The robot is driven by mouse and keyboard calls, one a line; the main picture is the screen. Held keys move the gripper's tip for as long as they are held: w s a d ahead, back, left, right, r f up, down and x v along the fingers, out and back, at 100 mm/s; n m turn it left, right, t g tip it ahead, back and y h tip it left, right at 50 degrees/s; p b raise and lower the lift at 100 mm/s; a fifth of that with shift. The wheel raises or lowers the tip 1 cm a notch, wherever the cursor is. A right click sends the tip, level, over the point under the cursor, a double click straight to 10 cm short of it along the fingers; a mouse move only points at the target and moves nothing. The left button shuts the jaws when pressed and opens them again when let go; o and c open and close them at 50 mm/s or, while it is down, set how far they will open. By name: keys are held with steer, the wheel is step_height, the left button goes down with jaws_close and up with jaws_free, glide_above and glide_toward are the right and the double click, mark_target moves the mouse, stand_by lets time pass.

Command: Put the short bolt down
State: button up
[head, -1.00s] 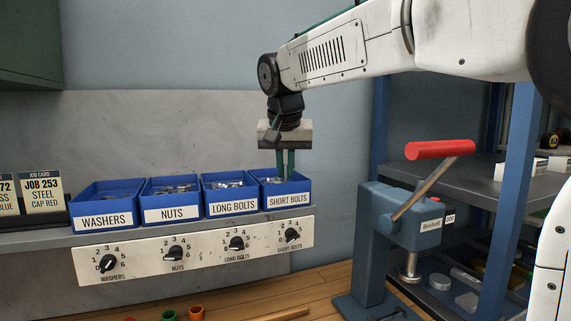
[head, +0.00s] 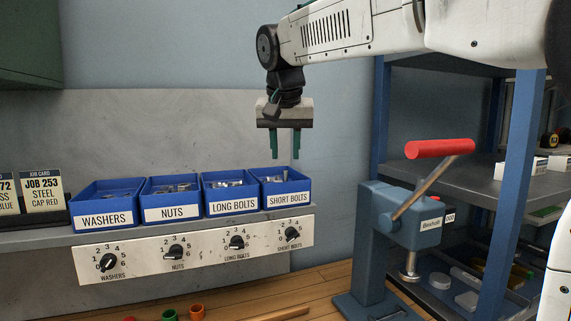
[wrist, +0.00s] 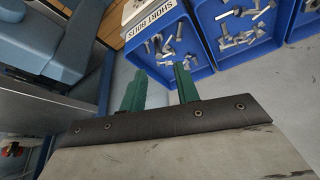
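My gripper (head: 286,157) hangs above the blue SHORT BOLTS bin (head: 287,198), the rightmost of the row. Its two green fingers point down and stand apart, with nothing seen between them. In the wrist view, my gripper (wrist: 158,76) also shows empty between its fingertips. There the SHORT BOLTS bin (wrist: 190,73) lies just beyond the fingers, with several loose silver short bolts (wrist: 165,48) inside. I cannot tell one particular bolt from the others in the bin.
The LONG BOLTS bin (head: 231,209), NUTS bin (head: 171,214) and WASHERS bin (head: 105,220) stand to the left on the grey shelf. A blue press with a red handle (head: 440,149) stands to the right. The air around my gripper is clear.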

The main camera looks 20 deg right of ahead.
steer(key=v, duration=0.8)
steer(key=shift+s, duration=0.1)
